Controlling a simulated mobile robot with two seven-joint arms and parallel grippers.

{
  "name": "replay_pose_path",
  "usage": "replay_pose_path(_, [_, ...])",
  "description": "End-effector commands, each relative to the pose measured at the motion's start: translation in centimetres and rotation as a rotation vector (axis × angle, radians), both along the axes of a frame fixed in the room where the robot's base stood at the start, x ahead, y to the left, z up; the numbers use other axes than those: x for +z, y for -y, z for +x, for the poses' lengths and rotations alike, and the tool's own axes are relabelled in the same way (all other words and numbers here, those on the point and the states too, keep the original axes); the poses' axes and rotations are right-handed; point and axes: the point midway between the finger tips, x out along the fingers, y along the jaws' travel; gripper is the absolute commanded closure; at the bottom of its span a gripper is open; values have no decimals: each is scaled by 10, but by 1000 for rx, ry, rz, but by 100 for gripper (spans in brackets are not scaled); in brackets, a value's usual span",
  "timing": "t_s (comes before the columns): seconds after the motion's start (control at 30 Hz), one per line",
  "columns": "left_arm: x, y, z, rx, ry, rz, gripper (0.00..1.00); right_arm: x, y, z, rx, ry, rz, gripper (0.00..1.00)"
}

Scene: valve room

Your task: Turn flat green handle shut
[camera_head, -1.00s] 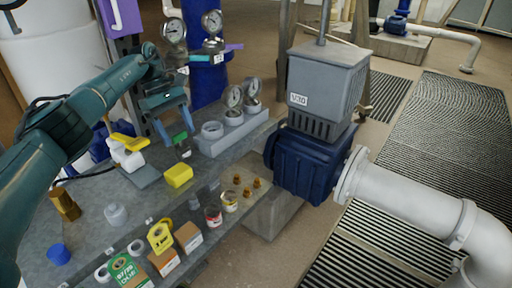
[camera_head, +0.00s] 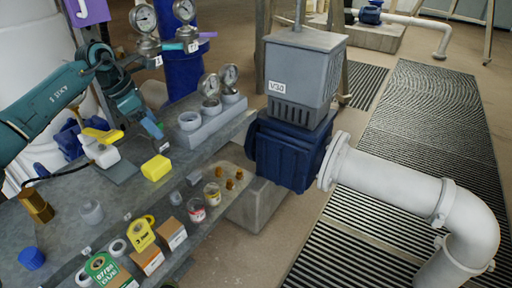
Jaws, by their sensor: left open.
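A flat teal-green lever (camera_head: 173,46) sits at the foot of the left gauge (camera_head: 143,18), beside a purple lever (camera_head: 207,35). My left gripper (camera_head: 152,128) is open and empty, pointing down over the grey bench, below and to the left of that lever and apart from it. One finger shows clearly; the other is mostly hidden. A small piece with a dark green top on the bench is now largely hidden behind the gripper. My right gripper is not in view.
A yellow block (camera_head: 156,168), a white valve with a yellow handle (camera_head: 103,136) and a grey block with gauges (camera_head: 205,120) stand on the bench (camera_head: 70,200). Boxes and tags crowd its front. The blue and grey valve unit (camera_head: 290,150) stands to the right.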

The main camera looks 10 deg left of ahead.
Motion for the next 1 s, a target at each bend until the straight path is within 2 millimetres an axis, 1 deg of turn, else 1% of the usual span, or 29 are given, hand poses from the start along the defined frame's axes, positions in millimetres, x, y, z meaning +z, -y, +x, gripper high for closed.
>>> replay_pose_path(0.03, [-5, 0, 0, 50, 4, 0, 36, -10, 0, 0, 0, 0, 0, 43])
replay_pose_path(0.43, [-6, 3, -2, 484, 5, -1, 36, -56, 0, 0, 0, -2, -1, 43])
replay_pose_path(0.47, [2, 2, -3, 506, 7, -1, 36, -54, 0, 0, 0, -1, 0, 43])
replay_pose_path(0.5, [15, 0, -6, 502, 5, -2, 36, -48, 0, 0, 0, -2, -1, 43])
replay_pose_path(1.0, [109, -14, -42, 497, 3, -3, 36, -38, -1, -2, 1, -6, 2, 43])
